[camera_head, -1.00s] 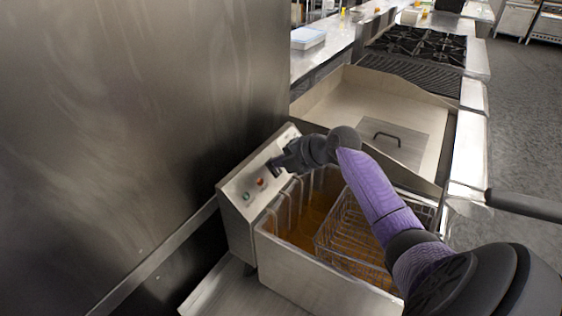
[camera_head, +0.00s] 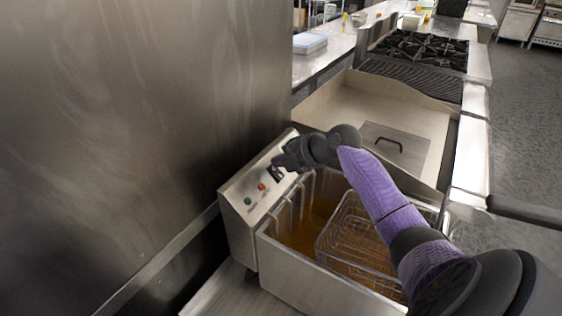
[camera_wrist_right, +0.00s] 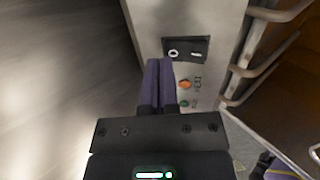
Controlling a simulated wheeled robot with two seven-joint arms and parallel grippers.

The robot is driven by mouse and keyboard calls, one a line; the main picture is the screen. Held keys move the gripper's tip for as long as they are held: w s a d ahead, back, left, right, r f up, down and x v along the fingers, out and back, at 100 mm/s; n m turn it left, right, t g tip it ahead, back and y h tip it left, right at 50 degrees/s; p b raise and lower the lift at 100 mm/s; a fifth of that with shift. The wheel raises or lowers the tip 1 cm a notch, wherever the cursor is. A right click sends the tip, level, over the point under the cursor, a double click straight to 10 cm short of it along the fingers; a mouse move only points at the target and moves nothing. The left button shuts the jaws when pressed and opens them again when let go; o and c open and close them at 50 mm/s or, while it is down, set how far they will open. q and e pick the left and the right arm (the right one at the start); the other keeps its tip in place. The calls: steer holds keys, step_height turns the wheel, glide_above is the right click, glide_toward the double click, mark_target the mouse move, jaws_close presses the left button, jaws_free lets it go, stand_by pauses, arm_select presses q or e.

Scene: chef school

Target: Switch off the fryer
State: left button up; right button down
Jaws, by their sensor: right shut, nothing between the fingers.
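The fryer (camera_head: 330,284) is a steel box with a sloped control panel (camera_head: 236,192) on its left side. The panel has a black rocker switch (camera_head: 276,174), an orange-red light (camera_head: 262,186) and a green light (camera_head: 248,201). The right wrist view shows the switch (camera_wrist_right: 186,49) with a round mark and a line mark; which side is pressed I cannot tell. My right gripper (camera_head: 277,166) is shut and empty, its fingertips right by the switch. In the right wrist view the fingertips (camera_wrist_right: 160,64) overlap the switch's left edge; contact is unclear. My left gripper is out of view.
A wire basket (camera_head: 350,238) sits in the fryer's brown oil (camera_head: 308,232). A steel wall (camera_head: 120,130) stands close on the left. Behind the fryer are a pan-like unit with a handled lid (camera_head: 395,150) and a black-grated stove (camera_head: 420,48).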

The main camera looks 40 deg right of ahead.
steer(key=p+v, duration=0.1)
steer(key=v, duration=0.9)
stand_by(0.3)
